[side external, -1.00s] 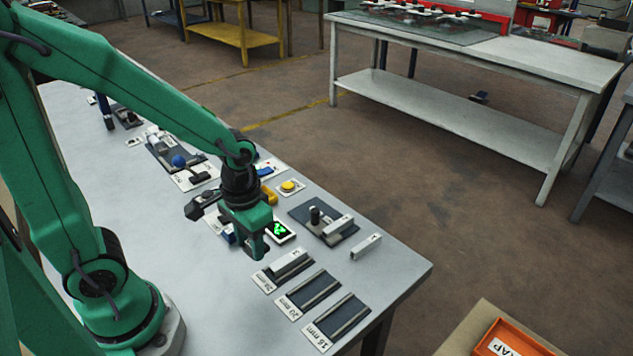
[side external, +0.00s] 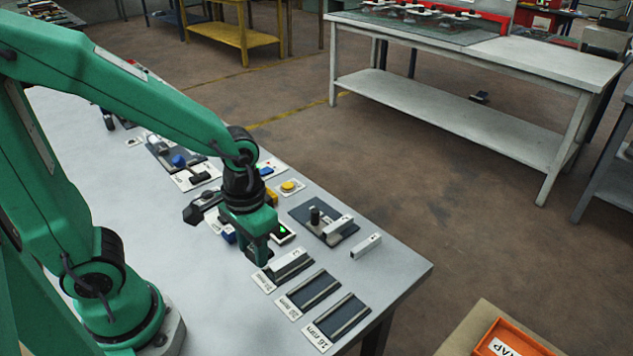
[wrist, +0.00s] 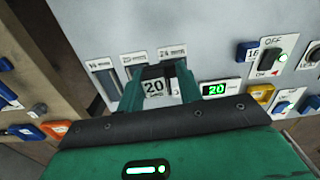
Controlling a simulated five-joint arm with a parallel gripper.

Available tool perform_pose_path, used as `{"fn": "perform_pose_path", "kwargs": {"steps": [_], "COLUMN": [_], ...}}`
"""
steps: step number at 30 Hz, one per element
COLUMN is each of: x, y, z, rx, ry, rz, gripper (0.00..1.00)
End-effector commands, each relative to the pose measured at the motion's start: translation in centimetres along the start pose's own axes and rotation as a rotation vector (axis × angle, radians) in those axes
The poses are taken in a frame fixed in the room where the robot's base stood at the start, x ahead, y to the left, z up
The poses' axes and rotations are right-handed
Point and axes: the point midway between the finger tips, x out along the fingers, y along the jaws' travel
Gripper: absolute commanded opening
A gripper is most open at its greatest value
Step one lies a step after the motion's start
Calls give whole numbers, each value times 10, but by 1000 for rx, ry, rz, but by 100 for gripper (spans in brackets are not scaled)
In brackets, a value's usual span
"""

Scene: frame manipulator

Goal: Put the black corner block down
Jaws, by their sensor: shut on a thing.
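My gripper (side external: 260,258) hangs low over the table, beside the nearest part of the 24 mm tray. In the wrist view, its two green fingers (wrist: 158,84) are shut on a dark block (wrist: 153,72), which I take to be the black corner block. A white label reading 20 (wrist: 153,88) shows between the fingers. In the side view the block is mostly hidden by the gripper, and I cannot tell whether it touches the table.
Dark trays marked 20 mm (side external: 313,291) and 16 mm (side external: 340,317) lie to the right. A light bar (side external: 366,246) and a dark plate with a black post (side external: 324,219) are behind them. A small display reads 20 in green (wrist: 215,90). The table's right front corner is clear.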

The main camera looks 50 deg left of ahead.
Motion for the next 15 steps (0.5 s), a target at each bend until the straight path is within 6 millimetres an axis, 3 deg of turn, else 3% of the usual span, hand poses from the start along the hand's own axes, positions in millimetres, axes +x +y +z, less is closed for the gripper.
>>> {"fn": "perform_pose_path", "kwargs": {"steps": [8,15], "x": [-1,-12], "y": [0,-2], "z": [-3,-26], "rx": [0,7], "ry": [0,1], "rz": [0,0], "gripper": [14,14]}}
